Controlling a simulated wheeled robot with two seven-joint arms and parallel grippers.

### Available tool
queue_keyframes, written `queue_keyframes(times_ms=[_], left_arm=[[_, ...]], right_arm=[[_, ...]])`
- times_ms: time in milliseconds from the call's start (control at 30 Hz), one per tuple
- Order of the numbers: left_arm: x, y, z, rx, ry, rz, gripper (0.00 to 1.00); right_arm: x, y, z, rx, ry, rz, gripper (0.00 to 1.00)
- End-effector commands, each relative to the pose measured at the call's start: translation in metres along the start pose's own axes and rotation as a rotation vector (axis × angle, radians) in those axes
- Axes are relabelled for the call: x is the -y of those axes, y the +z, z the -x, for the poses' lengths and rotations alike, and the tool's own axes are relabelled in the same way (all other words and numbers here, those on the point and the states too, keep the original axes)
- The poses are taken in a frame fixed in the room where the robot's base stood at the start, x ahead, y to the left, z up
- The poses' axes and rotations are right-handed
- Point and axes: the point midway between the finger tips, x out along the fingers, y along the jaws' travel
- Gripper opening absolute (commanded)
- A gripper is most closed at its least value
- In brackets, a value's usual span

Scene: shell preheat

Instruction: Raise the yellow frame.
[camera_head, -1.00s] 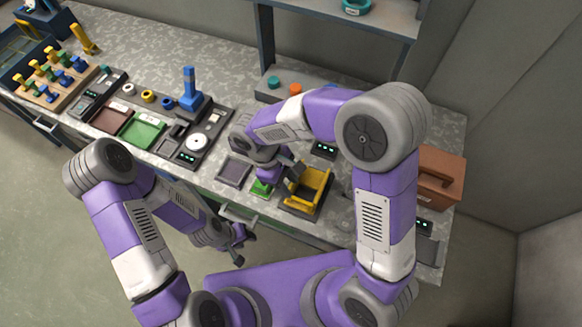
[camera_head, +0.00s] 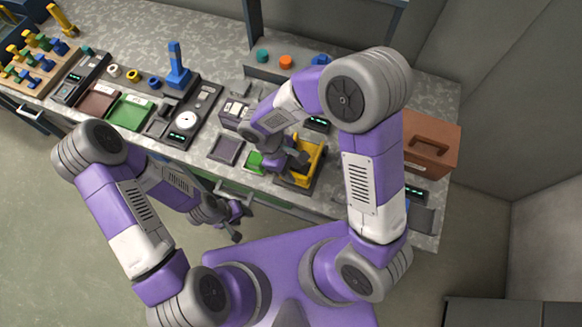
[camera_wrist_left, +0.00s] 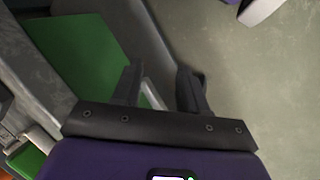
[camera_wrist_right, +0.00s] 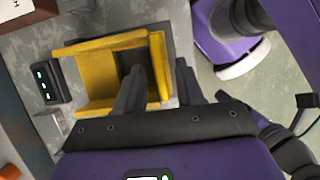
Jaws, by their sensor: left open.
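The yellow frame (camera_head: 316,157) sits on a dark base near the front edge of the bench, partly hidden by my right gripper in the head view. My right gripper (camera_head: 297,160) is at its left part. In the right wrist view the yellow frame (camera_wrist_right: 93,92) shows side walls and a bar across one end. My right gripper (camera_wrist_right: 162,80) is open there, one finger over the frame's inside and the other beyond the end bar; I cannot tell whether they touch it. My left gripper (camera_head: 237,220) is open and empty, off the bench's front edge.
A green block (camera_head: 255,161) and a dark square tray (camera_head: 226,150) lie left of the frame. A brown box (camera_head: 431,142) stands to the right. A small readout box (camera_wrist_right: 50,83) sits beside the frame. Open floor (camera_head: 60,220) lies in front of the bench.

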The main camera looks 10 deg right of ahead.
Motion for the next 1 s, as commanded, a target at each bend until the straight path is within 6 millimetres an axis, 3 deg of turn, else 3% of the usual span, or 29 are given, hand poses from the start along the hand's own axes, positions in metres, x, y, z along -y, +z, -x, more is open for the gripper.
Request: queue_keyframes(times_ms=[33, 233, 667, 1000], left_arm=[[0.000, 0.000, 0.000, 0.000, 0.000, 0.000, 0.43], [0.000, 0.000, 0.000, 0.000, 0.000, 0.000, 0.43], [-0.001, 0.000, 0.002, 0.000, 0.000, 0.000, 0.43], [-0.014, 0.002, 0.036, 0.000, 0.000, 0.000, 0.43]], right_arm=[[0.000, 0.000, 0.000, 0.000, 0.000, 0.000, 0.29], [0.000, 0.000, 0.000, -0.001, 0.000, 0.000, 0.00], [-0.001, 0.000, 0.002, -0.001, -0.007, 0.001, 0.00], [-0.015, 0.013, 0.021, -0.002, -0.143, 0.037, 0.00]])
